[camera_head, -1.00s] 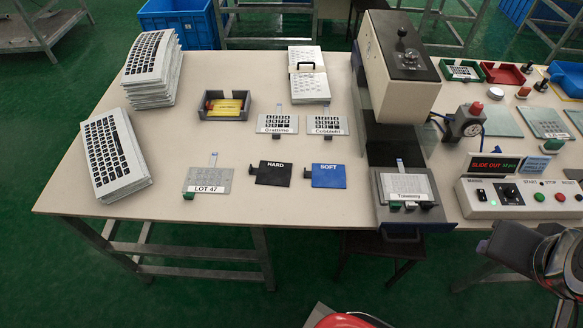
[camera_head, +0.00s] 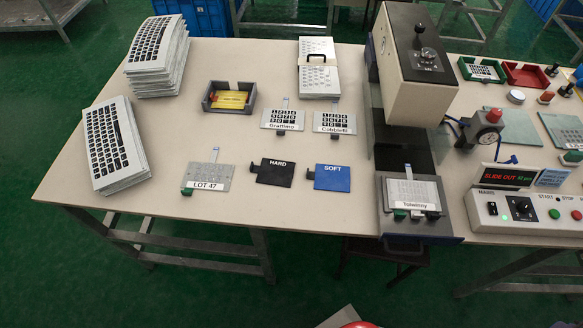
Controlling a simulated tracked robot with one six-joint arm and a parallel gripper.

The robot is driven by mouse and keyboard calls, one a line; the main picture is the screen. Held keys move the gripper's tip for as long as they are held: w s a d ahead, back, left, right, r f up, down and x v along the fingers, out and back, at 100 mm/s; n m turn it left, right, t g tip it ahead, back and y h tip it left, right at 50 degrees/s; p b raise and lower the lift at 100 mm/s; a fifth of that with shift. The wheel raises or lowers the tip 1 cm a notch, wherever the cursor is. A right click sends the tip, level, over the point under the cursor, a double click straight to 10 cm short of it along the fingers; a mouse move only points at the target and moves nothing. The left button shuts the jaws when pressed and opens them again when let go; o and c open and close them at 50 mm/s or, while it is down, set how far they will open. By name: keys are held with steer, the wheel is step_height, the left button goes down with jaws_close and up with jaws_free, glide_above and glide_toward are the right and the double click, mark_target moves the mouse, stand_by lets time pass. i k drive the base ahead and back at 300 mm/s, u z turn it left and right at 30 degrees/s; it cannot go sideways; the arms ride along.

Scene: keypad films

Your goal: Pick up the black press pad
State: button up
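The black press pad (camera_head: 275,172) lies flat on the beige table, left of centre. It carries the white word HARD and has a small dark grip block at its left edge. The blue pad (camera_head: 332,177) marked SOFT lies just right of it, with a narrow gap between them. Nothing covers the black pad. My gripper is out of view.
The LOT 47 plate (camera_head: 208,178) lies left of the black pad. The Grattino (camera_head: 283,120) and Cobbleti (camera_head: 334,123) plates lie behind. The press (camera_head: 413,60) stands right, its Tolwinny plate (camera_head: 412,194) in front. Keyboard stacks (camera_head: 117,143) are at left. Bare table lies in front.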

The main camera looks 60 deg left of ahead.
mark_target(272, 170)
steer(key=z, duration=0.15)
steer(key=k, duration=1.4)
steer(key=u, duration=2.2)
steer(key=i, duration=0.3)
steer(key=u, duration=0.15)
